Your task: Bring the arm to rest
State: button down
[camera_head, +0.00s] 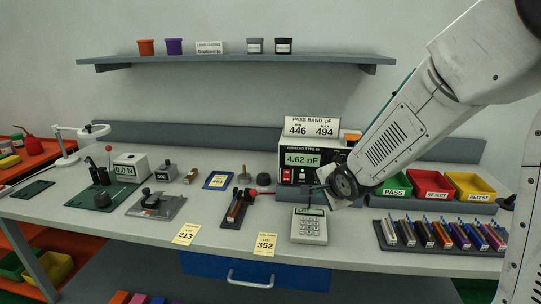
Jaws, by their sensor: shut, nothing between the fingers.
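My arm reaches in from the upper right of the head view and slopes down to the left over the bench (262,223). My gripper (318,189) is at its lower end, small and dark in this view. It is shut and holds nothing. My wrist and forearm hide the meter's right side and part of the bench behind.
Green PASS (394,192), red REJECT (437,194) and yellow RETEST (474,196) bins stand at right, close to my forearm. A rack of several coloured parts (440,240) lies before them. Tools and fixtures stand at left. A shelf (235,60) hangs above. The front middle has some free room.

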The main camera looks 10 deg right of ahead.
jog(key=s+f+n+g, duration=0.1)
jog(key=s+d+f+n+g, duration=0.1)
jog(key=s, duration=0.1)
jog(key=s+d+f+n+g+h, duration=0.1)
jog(key=s, duration=0.1)
jog(key=shift+f+n, duration=0.2)
jog(key=shift+n, duration=0.1)
jog(key=s+n+g, duration=0.1)
jog(key=s, duration=0.1)
jog(key=s+r+n+g, duration=0.1)
jog(key=s, duration=0.1)
jog(key=s+d+n, duration=0.1)
jog(key=s, duration=0.2)
jog(key=shift+d+r+g+h, duration=0.1)
jog(key=shift+r+g+h, duration=0.05)
jog(key=shift+g+h, duration=0.25)
jog(key=s+r+n+g, duration=0.1)
jog(key=s+r, duration=0.3)
jog(key=s, duration=0.4)
jog(key=s+a+r+n, duration=0.1)
jog(key=s+r+n, duration=0.3)
jog(key=s, duration=0.4)
jog(key=s+a+r+n+g+y, duration=0.1)
jog(key=s+r+n, duration=0.1)
jog(key=s+r, duration=0.2)
jog(key=s, duration=0.3)
jog(key=shift+s+r+n+g, duration=0.3)
jog(key=shift+s+r+n, duration=0.05)
jog(key=shift+s+n, duration=0.05)
